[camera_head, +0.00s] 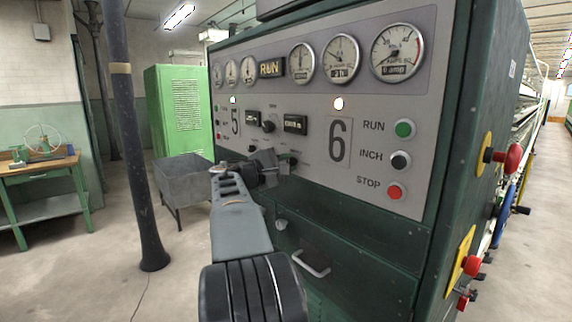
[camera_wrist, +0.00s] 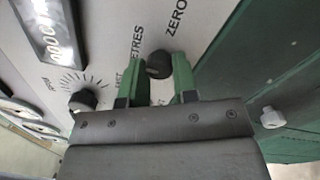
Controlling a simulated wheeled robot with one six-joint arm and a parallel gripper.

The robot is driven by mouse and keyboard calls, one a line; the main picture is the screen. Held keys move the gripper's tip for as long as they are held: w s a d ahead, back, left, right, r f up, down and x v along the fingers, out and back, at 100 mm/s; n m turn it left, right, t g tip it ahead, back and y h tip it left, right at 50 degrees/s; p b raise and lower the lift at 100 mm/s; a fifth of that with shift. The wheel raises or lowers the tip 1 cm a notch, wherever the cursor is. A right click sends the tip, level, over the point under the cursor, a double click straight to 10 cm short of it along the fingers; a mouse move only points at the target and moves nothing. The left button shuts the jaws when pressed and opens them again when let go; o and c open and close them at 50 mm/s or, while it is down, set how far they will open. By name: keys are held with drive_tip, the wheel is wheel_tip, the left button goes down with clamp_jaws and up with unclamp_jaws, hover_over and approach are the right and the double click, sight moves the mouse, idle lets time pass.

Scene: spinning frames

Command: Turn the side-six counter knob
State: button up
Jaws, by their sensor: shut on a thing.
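The grey control panel (camera_head: 345,110) carries a large 5 on its left part and a large 6 (camera_head: 338,141) on its right part. My gripper (camera_head: 277,165) is at the panel, below the small dark counter display (camera_head: 295,123) and left of the 6. In the wrist view my gripper (camera_wrist: 156,76) has its two green fingers on either side of a black knob (camera_wrist: 159,64), near lettering that reads METRES and ZERO. It is shut on this knob. A second black knob (camera_wrist: 84,99) with a ring of tick marks sits outside the left finger. In the head view the arm hides part of the knob area.
RUN, INCH and STOP buttons (camera_head: 397,191) are to the right. Red knobs (camera_head: 513,158) jut from the machine's right side. A drawer handle (camera_head: 311,265) is below. A grey bin (camera_head: 183,180) and dark column (camera_head: 130,140) stand left. Open floor lies at left and right.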

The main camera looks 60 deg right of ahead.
drive_tip(key=o, duration=0.9)
drive_tip(key=shift+o, duration=0.2)
drive_tip(key=b+v, duration=0.3)
drive_tip(key=v, duration=1.1)
drive_tip(key=shift+d, duration=0.1)
